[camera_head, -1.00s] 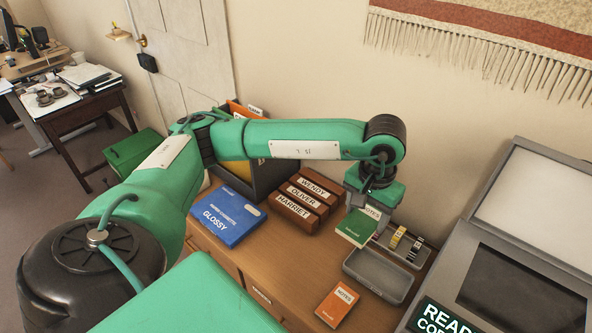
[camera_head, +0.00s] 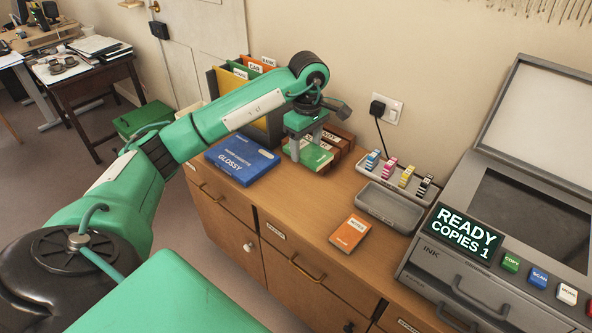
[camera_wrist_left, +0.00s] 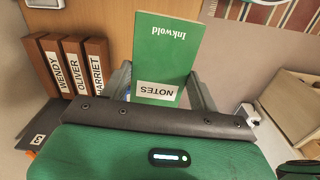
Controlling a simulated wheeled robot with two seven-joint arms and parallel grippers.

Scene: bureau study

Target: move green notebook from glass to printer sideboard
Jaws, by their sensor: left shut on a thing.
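The green notebook (camera_head: 317,157), with a white NOTES label, is at or just above the wooden sideboard top (camera_head: 290,205). I cannot tell whether it touches the wood. My left gripper (camera_head: 306,146) is over it, with fingers pointing down and shut on it. In the left wrist view the notebook (camera_wrist_left: 172,45) sits between the two fingers, its NOTES end toward the gripper. The copier glass (camera_head: 530,218) is at the right, under a raised lid, with no notebook on it. My right gripper is not in view.
A blue GLOSSY box (camera_head: 242,161) lies left of the notebook. Brown name boxes (camera_head: 340,140) stand close behind it. An orange notebook (camera_head: 350,232), a grey tray (camera_head: 390,206) and ink cartridges (camera_head: 405,176) are to its right. Bare wood lies in front.

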